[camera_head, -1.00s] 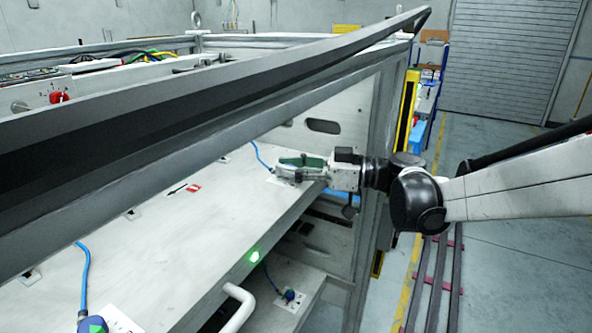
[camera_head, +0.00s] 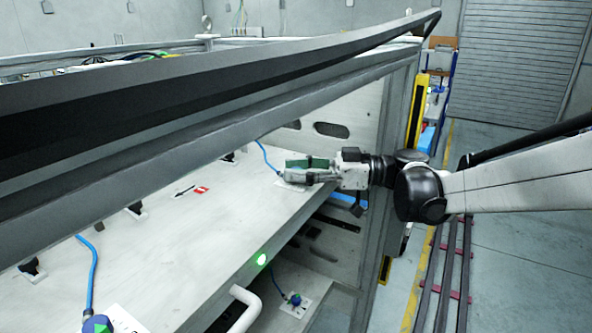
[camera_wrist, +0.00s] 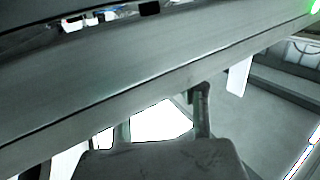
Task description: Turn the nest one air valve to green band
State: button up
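My gripper (camera_head: 287,170) is at the far right end of the white shelf (camera_head: 175,240) in the head view. Its two fingers, one green-faced and one grey, stand apart, so it looks open. A blue hose (camera_head: 265,155) runs down to a fitting right at the fingertips. The fingers hide that fitting, so I cannot tell its handle position or any contact. A blue and green valve knob (camera_head: 97,325) sits near the shelf's lower left. Another blue and green knob (camera_head: 295,299) is on a lower shelf. No valve or band can be made out in the wrist view.
A long dark beam (camera_head: 200,90) slants across above the shelf. A frame post (camera_head: 395,150) stands close behind my gripper. A grey beam (camera_wrist: 150,80) fills much of the wrist view.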

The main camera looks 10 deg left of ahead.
jog(key=shift+o, duration=1.3)
jog(key=v, duration=0.7)
jog(key=shift+d, duration=0.25)
